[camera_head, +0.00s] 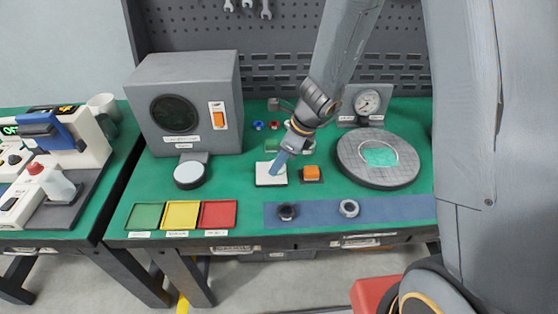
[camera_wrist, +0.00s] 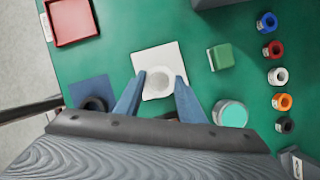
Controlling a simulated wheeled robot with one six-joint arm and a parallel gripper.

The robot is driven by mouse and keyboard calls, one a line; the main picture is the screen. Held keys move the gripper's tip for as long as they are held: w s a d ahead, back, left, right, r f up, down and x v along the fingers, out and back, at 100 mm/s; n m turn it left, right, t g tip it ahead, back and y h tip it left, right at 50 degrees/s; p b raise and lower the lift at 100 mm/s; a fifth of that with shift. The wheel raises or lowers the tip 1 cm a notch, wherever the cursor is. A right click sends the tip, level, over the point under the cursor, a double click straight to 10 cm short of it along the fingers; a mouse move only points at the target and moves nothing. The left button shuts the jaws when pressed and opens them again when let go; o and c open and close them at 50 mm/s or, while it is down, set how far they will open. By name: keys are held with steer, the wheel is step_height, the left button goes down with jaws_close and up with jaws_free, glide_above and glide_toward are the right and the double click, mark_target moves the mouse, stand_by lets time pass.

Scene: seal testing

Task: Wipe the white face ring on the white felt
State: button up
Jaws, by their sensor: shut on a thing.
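My gripper (camera_head: 279,170) points down over the white felt (camera_head: 262,181), a square pad on the green bench. In the wrist view, its two blue fingers (camera_wrist: 158,91) are shut on the white face ring (camera_wrist: 158,76), one on each side. The ring lies within the outline of the felt (camera_wrist: 144,60). It looks at or very near the felt surface, but I cannot tell whether they touch. In the head view, the fingers hide much of the ring.
A blue mat (camera_head: 400,208) with two rings lies in front. Colored trays (camera_head: 181,215) sit front left; a round plate (camera_head: 362,178) is right.

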steer(key=shift+f+b, duration=0.9)
steer(key=o, duration=1)
steer(key=shift+o, duration=0.2)
steer(key=shift+r+p, duration=0.2)
steer(key=shift+p, duration=0.1)
steer(key=shift+c, duration=0.3)
steer(key=c, duration=0.8)
steer(key=shift+r+p, duration=0.65)
steer(key=shift+p, duration=0.05)
